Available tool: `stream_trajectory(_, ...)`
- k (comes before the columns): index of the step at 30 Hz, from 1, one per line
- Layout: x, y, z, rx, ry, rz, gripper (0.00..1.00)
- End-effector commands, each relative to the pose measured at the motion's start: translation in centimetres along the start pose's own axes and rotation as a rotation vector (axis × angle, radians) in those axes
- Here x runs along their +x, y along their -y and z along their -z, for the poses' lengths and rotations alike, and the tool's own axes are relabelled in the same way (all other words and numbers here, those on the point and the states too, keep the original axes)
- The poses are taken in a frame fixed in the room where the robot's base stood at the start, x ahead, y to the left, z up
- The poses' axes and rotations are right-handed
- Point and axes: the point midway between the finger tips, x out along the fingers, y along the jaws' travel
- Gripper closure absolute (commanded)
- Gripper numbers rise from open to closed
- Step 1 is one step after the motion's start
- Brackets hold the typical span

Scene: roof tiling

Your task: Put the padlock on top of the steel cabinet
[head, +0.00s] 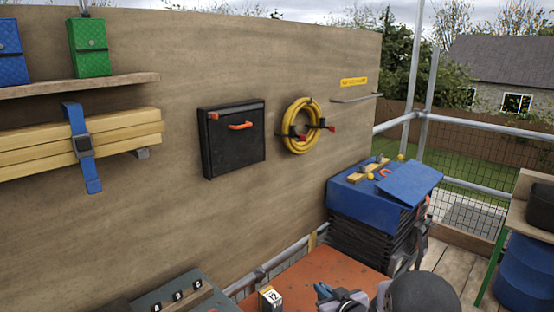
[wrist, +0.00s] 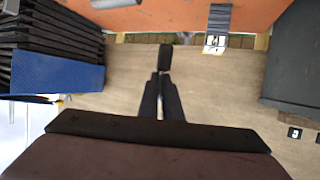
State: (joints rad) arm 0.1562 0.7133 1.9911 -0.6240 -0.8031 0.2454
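A black, flat cabinet-like box (head: 232,155) with orange handles is on the wooden wall in the head view. A dark grey unit (head: 150,298) stands low at the left, with small black pieces and white labels along it. I cannot tell which is the steel cabinet. I cannot pick out the padlock for sure. My gripper (head: 340,297) is low in the head view, in front of the orange surface. In the wrist view its dark fingers (wrist: 165,75) lie close together, with a small black block at their tips. I cannot tell whether that block is held or part of the fingers.
An orange worktop (head: 310,272) carries a small box marked 12 (head: 270,299). A blue-topped stack (head: 365,205) at the right bears a wooden piece and small parts. A yellow hose coil (head: 301,125) and a loaded shelf (head: 80,86) are on the wall.

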Motion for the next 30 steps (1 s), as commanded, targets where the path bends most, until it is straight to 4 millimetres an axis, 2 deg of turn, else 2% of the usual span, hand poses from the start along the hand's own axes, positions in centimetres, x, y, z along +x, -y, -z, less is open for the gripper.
stream_trajectory(1, -1.5, -0.6, 1.4, -0.004, 0.002, 0.017, 1.0)
stream_trajectory(8, -5.8, -1.1, 2.6, -0.047, -0.001, 0.122, 1.0)
stream_trajectory(14, -10.1, -0.8, 3.8, -0.086, -0.004, 0.217, 1.0)
stream_trajectory(23, -17.2, 0.9, 6.1, -0.147, -0.009, 0.364, 1.0)
stream_trajectory(30, -23.3, 3.1, 8.5, -0.193, -0.013, 0.475, 1.0)
